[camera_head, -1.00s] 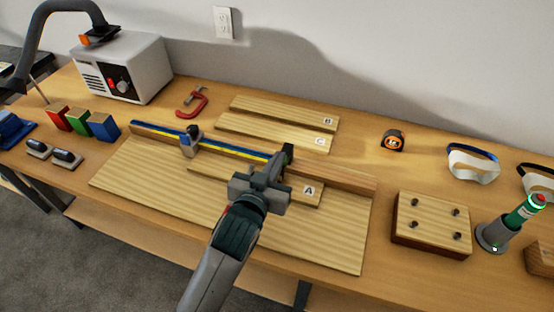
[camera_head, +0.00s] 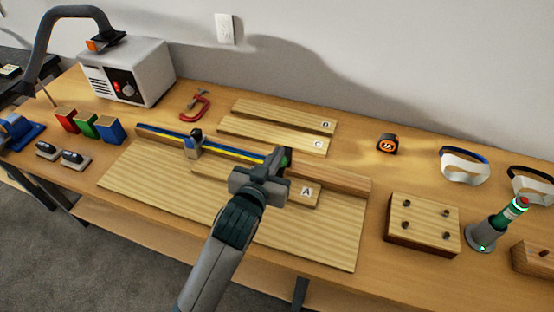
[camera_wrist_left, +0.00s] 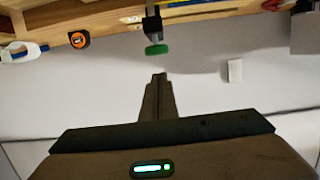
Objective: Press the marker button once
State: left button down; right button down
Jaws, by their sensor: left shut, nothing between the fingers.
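The marker button is most likely the round green cap (camera_wrist_left: 156,49) on a dark post by the ruler fence, seen in the left wrist view. In the head view a bit of green (camera_head: 287,157) shows beside my left fingers; the rest of the post is hidden by them. My left gripper (camera_head: 277,160) is shut and empty, above the board near the fence's right part. In the left wrist view its closed fingertips (camera_wrist_left: 158,77) lie just below the green cap, with a visible gap in the picture. My right gripper is not in view.
Board A (camera_head: 311,203) lies in front of the fence (camera_head: 330,177), and a sliding stop (camera_head: 193,144) sits on its left part. Boards B and C (camera_head: 265,130) lie behind. A peg block (camera_head: 425,222) and a green-lit tool (camera_head: 508,215) stand at right.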

pick_arm(q)
jog(key=b+v, duration=0.2)
jog(key=v, duration=0.8)
jog(key=shift+r, duration=0.35)
dwell(0.4)
